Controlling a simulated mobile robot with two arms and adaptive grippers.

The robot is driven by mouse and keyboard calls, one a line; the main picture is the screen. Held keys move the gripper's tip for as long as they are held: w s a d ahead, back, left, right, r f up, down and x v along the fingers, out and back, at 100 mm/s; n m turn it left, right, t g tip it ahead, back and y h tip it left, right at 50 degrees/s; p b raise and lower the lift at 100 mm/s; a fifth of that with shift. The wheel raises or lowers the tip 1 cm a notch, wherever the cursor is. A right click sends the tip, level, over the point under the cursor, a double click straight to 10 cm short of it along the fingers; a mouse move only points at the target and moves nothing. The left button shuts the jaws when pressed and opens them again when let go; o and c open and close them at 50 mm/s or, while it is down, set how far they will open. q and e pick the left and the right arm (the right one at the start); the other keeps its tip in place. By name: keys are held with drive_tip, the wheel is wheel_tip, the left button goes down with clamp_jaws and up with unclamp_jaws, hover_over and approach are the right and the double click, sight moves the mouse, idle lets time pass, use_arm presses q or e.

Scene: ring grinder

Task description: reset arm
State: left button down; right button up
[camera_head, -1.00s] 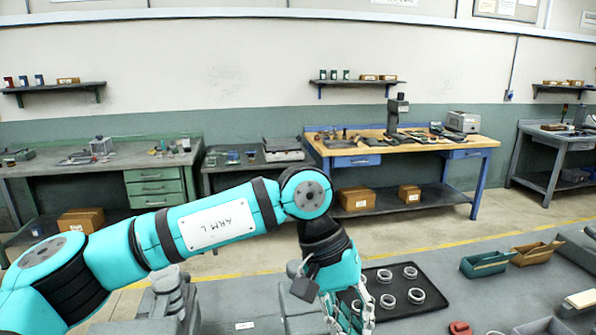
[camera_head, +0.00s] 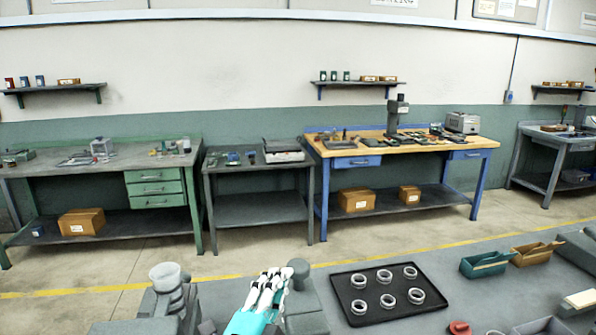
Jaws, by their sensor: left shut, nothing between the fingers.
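My left arm is low at the bottom centre of the head view. Its gripper (camera_head: 268,290) has white and grey fingers, closed together with nothing between them. The gripper is just left of a grey machine part (camera_head: 302,297), and I cannot tell whether they touch. My right gripper is not in view.
A black tray (camera_head: 340,306) with several metal rings (camera_head: 388,300) lies to the right. A green bin (camera_head: 480,266) and a brown bin (camera_head: 535,256) stand farther right. A grey fixture with a pale cup (camera_head: 165,275) stands to the left. Workbenches (camera_head: 400,146) line the back wall.

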use_arm(q)
drive_tip(key=s+a+f+n+g+y, duration=0.2)
drive_tip(key=s+a+f+n+g, duration=0.15)
drive_tip(key=f, duration=0.35)
drive_tip(key=s+a+f+n+g+y, duration=0.2)
drive_tip(key=s+a+f+n, duration=0.15)
drive_tip(key=f, duration=0.35)
drive_tip(key=s+a+f+n+g+y, duration=0.25)
drive_tip(key=a+f+n, duration=0.2)
drive_tip(key=f, duration=0.25)
drive_tip(key=s+a+f+n+g, duration=0.25)
drive_tip(key=s+f+g, duration=0.2)
drive_tip(key=s, duration=0.45)
drive_tip(key=s+a+f+n+g, duration=0.25)
drive_tip(key=s+f, duration=0.25)
drive_tip(key=s, duration=0.4)
wheel_tip(320, 180, down, 29)
drive_tip(key=s+g+b, duration=0.2)
drive_tip(key=s+a+f, duration=0.1)
drive_tip(key=s+f, duration=0.7)
drive_tip(key=s+a+f+g, duration=0.1)
drive_tip(key=s+a+f, duration=0.1)
drive_tip(key=s+f, duration=0.6)
drive_tip(key=shift+s+a+b, duration=0.2)
drive_tip(key=shift+a+b, duration=0.1)
drive_tip(key=shift+b, duration=0.05)
drive_tip(key=shift+m+y, duration=0.25)
